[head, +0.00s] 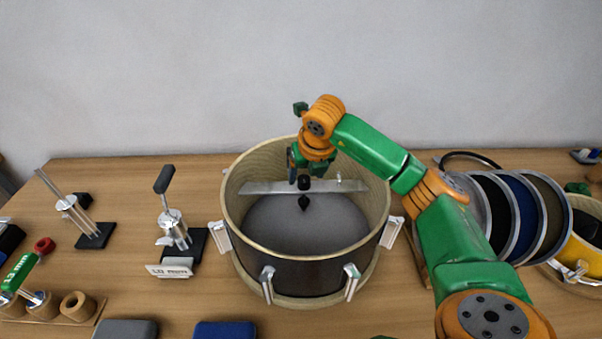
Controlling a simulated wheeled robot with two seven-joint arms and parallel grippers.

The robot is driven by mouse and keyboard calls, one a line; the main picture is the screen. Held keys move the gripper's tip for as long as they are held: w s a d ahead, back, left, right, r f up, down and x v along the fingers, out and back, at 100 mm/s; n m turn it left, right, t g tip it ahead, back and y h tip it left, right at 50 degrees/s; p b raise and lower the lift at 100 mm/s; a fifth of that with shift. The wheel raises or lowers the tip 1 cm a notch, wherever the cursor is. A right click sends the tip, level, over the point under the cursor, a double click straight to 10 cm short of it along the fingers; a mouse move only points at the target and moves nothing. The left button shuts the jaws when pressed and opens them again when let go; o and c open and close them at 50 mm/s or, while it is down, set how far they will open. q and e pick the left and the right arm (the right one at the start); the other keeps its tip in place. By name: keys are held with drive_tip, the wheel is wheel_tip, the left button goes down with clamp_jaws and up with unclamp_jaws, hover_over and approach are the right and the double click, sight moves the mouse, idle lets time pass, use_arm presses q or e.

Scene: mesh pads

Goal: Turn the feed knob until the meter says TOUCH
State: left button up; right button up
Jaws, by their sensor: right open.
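A round drum shell (234,205) with a pale wooden rim stands in the middle of the table. A flat metal bar (262,187) spans its inside. A black knob (304,182) sits at the middle of the bar, with a dark pointed tip below it over the grey mesh (330,222). My right gripper (304,176) reaches down over the bar at the knob, jaws open; whether they touch the knob cannot be told. No meter reading TOUCH is legible. My left gripper is not in view.
A lever clamp (173,230) with a white label plate (169,270) stands left of the drum. A metal stand (90,226) is further left. Several round framed discs (530,225) lean in a rack at the right. Silver clamps (389,232) stick out around the drum.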

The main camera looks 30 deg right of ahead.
sight(304, 179)
drive_tip(key=x, duration=0.3)
drive_tip(key=shift+w, duration=0.3)
drive_tip(key=shift+s+r, duration=0.1)
drive_tip(key=shift+s, duration=0.1)
drive_tip(key=c, duration=0.7)
clamp_jaws()
drive_tip(key=m, duration=0.2)
drive_tip(key=m+h, duration=0.1)
drive_tip(key=shift+w+a+m+g+b, duration=0.15)
drive_tip(key=shift+m+g+b, duration=0.15)
drive_tip(key=shift+m+b, duration=0.1)
drive_tip(key=shift+w+r+m+g+h+b, duration=0.1)
drive_tip(key=shift+m+g+h+b, duration=0.4)
drive_tip(key=shift+m, duration=1.4)
